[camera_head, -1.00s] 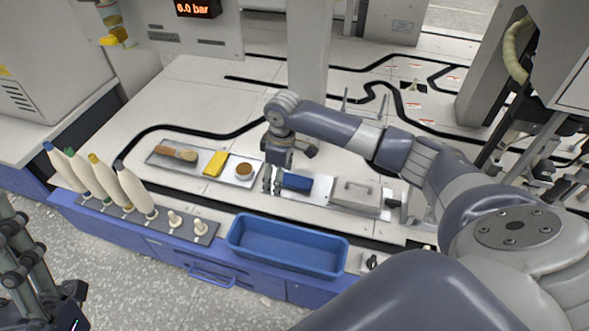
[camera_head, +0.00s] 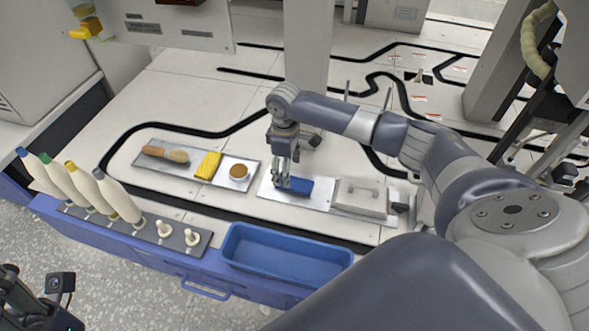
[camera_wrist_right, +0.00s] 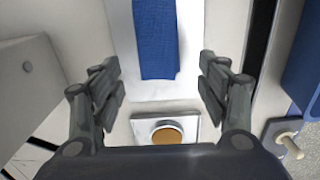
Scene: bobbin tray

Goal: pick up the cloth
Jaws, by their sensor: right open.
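The blue cloth (camera_head: 302,187), folded into a narrow strip, lies on a light metal plate. In the right wrist view the cloth (camera_wrist_right: 157,38) runs away from me, with its near end just beyond the fingertips. My right gripper (camera_head: 284,182) is open over the cloth's left end and hides part of it. In the right wrist view the right gripper (camera_wrist_right: 160,82) has its fingers wide apart, with nothing between them. Dark parts that seem to be my left gripper (camera_head: 50,298) show at the lower left edge; their jaws cannot be made out.
Left of the cloth, a tray (camera_head: 222,187) holds a brush (camera_head: 165,154), a yellow block (camera_head: 208,165) and a round brown-topped piece (camera_head: 239,171). A lidded grey box (camera_head: 360,196) stands right. A blue bin (camera_head: 285,255) and white bobbins (camera_head: 118,195) are in front.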

